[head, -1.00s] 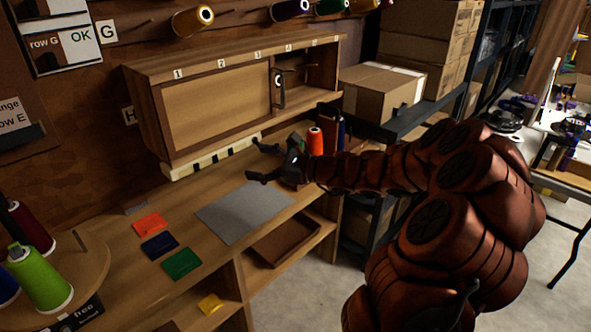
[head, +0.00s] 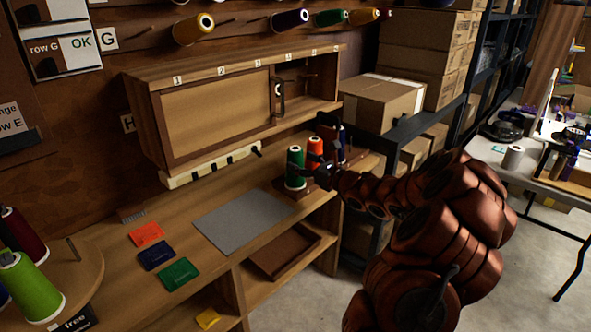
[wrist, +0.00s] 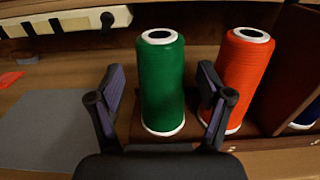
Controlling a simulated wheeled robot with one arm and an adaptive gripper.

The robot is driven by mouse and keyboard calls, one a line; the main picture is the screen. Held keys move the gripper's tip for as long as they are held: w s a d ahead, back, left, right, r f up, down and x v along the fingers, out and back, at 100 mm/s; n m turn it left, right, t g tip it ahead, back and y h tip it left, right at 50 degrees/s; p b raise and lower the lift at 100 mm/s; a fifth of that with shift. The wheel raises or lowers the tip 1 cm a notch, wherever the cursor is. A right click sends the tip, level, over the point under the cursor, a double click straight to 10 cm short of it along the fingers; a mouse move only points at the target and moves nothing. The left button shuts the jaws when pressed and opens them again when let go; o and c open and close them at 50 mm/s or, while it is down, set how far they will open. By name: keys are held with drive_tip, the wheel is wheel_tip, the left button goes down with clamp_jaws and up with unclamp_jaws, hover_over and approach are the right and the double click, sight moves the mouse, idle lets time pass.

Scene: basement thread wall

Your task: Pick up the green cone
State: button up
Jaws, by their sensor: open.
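The dark green cone (head: 295,168) stands upright at the right end of the wooden bench, left of an orange cone (head: 316,150). In the wrist view, the green cone (wrist: 162,85) stands between the two fingers of my gripper (wrist: 161,80), with visible gaps on both sides. My gripper (head: 322,170) is open and holds nothing. The orange cone (wrist: 241,80) stands just outside the right finger. Another green cone (head: 331,17) is on the wall pegs, and a lime green cone (head: 30,287) stands on a round wooden stand at the lower left.
A dark wooden divider (wrist: 297,70) and a blue cone (wrist: 307,115) are right of the orange cone. A wooden cabinet (head: 215,118) with a sliding panel hangs behind. A grey mat (head: 240,222) and coloured cards (head: 180,274) lie on the bench to the left.

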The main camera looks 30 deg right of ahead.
drive_tip(key=shift+x, duration=1.55)
drive_tip(key=shift+d, duration=0.1)
drive_tip(key=c, duration=1.3)
drive_tip(key=shift+c, duration=0.2)
wheel_tip(320, 180, up, 10)
drive_tip(key=shift+p, duration=0.45)
